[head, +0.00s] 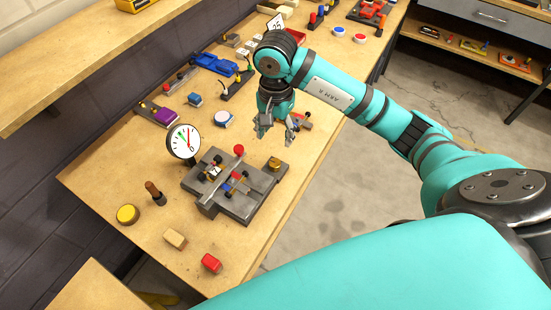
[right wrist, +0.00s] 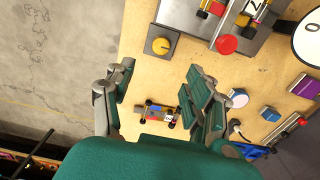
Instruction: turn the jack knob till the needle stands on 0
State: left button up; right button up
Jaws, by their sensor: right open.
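A grey slotted fixture (head: 241,206) with a crossbar stands on the bench. A yellow round knob (head: 274,163), which looks like the jack knob, sits at its right corner; it also shows in the right wrist view (right wrist: 160,46). A red ball knob (head: 238,149) tops the crossbar end. The white dial (head: 176,148) stands behind the fixture, with a red needle and a green mark; the needle's exact reading is too small to tell. My right gripper (head: 277,133) is open and empty, above the bench beyond the yellow knob. My left gripper is out of view.
A small toy car (right wrist: 158,114) lies below my right gripper. Several parts line the bench's far side.

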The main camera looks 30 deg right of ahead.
aim_at(276, 161)
notch_tip(276, 161, down, 12)
jog(key=shift+r+p, duration=0.1)
jog(key=shift+p, duration=1)
grip_shut()
